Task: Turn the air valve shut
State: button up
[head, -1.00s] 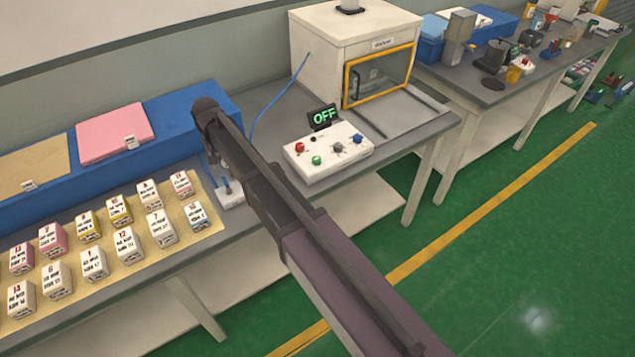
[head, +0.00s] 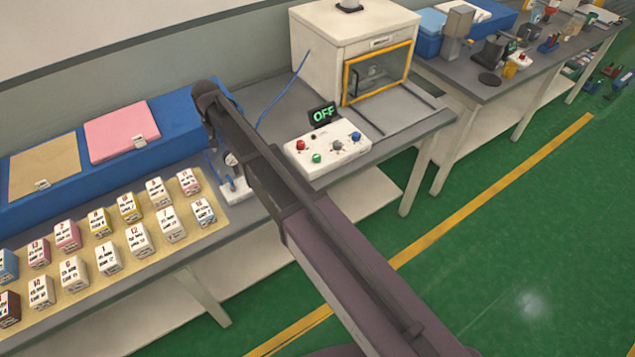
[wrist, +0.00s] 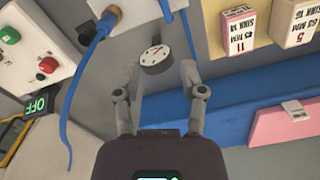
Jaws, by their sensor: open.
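In the wrist view a round gauge (wrist: 155,60) with a white dial and dark rim lies between and beyond the fingertips of my gripper (wrist: 155,79). My gripper is open, with nothing in its fingers. A blue lever-like part (wrist: 108,20) stands on a pale block at the top, left of the gauge. Another blue piece (wrist: 166,8) shows at the top edge. I cannot tell which is the valve's handle. In the head view the pale block with blue parts (head: 236,188) sits on the bench beside my arm. My gripper is hidden there behind my arm.
A control box (head: 327,148) with coloured buttons and a sign reading OFF (head: 322,114) stands to the right. A white cabinet (head: 340,45) is behind it. Several labelled boxes stand on a tan mat (head: 190,240) at left. A blue hose (wrist: 72,95) runs near my left finger.

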jog(key=s+d+f+b, duration=0.2)
jog(key=d+f+b, duration=0.2)
jog(key=d, duration=0.5)
jog(key=s+d+f+m+b, duration=0.1)
jog(key=d+f+b, duration=0.3)
jog(key=d, duration=0.6)
jog(key=s+d+f+b, duration=0.3)
jog(key=d+f+b, duration=0.1)
jog(key=d, duration=0.5)
jog(key=shift+s+d+f, duration=0.3)
jog(key=shift+s+f, duration=0.1)
jog(key=shift+f, duration=0.05)
jog(key=s+d+m, duration=0.1)
jog(key=s+d, duration=0.9)
jog(key=d, duration=0.4)
jog(key=shift+s+d+m, duration=0.3)
jog(key=shift+s+d, duration=0.1)
